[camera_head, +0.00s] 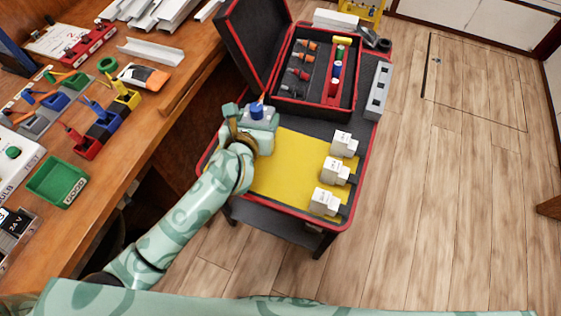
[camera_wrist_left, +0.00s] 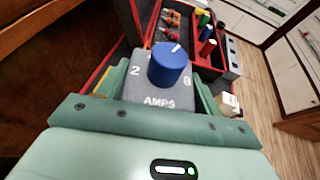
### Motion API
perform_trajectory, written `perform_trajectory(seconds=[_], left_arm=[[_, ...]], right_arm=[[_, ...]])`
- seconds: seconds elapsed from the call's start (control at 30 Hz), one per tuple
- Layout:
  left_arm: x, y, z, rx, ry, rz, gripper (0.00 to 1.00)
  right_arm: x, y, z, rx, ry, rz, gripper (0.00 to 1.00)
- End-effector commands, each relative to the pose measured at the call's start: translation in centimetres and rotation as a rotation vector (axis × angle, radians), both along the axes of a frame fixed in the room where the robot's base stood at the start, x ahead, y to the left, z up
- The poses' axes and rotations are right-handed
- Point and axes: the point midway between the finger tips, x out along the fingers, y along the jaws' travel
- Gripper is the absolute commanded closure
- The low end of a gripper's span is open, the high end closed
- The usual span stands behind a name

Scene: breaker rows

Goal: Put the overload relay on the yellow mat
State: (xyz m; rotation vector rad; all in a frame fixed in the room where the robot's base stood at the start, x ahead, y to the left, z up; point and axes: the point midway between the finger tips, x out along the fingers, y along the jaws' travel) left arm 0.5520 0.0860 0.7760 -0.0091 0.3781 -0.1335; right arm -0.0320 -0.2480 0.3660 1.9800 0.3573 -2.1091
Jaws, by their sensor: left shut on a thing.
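The overload relay is a grey block (camera_wrist_left: 160,92) with a blue dial marked AMPS, 2 and 8. In the head view its blue dial (camera_head: 257,110) shows at the upper left of the yellow mat (camera_head: 278,178). My left gripper (camera_head: 252,122) is shut on the relay, with one green finger on each side of it in the wrist view. The relay is upright, dial up; whether it touches the mat or hangs above it I cannot tell. My right gripper is out of view.
Several white blocks (camera_head: 331,172) line the mat's right side. Behind it stands an open black case (camera_head: 299,110) with screwdrivers and coloured parts, a grey strip (camera_head: 378,91) beside it. A wooden bench (camera_head: 172,98) with breakers and a green bin (camera_head: 58,182) is at left. The mat's middle is clear.

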Motion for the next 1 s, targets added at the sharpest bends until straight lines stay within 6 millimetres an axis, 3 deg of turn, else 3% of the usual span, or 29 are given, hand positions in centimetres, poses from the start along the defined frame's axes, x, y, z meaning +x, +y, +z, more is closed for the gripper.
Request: perform_trajectory(seconds=[0.03, 0.2, 0.3, 0.43, 0.53, 0.67, 0.8, 1.0], left_arm=[[2.4, -1.8, -1.5, -0.004, 0.0, -0.022, 0.72], [9.0, -8.0, -2.5, 0.002, -0.012, -0.113, 0.72], [11.5, -10.7, -2.2, 0.013, -0.021, -0.154, 0.72], [12.8, -12.4, -1.8, 0.024, -0.029, -0.182, 0.72], [11.8, -12.3, -2.1, 0.027, -0.031, -0.188, 0.72], [8.5, -11.3, -3.6, 0.026, -0.029, -0.188, 0.72], [4.6, -10.2, -5.6, 0.025, -0.028, -0.188, 0.72], [1.5, -9.3, -9.7, 0.025, -0.025, -0.186, 0.72]], right_arm=[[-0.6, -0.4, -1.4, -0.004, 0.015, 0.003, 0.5], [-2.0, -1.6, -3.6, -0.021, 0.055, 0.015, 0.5], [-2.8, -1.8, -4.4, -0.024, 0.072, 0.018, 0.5], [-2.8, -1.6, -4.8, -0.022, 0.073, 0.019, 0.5], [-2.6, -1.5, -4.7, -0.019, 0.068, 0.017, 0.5], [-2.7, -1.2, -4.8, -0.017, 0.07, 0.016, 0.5], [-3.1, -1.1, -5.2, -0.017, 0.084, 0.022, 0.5], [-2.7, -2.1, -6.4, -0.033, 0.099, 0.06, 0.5]])
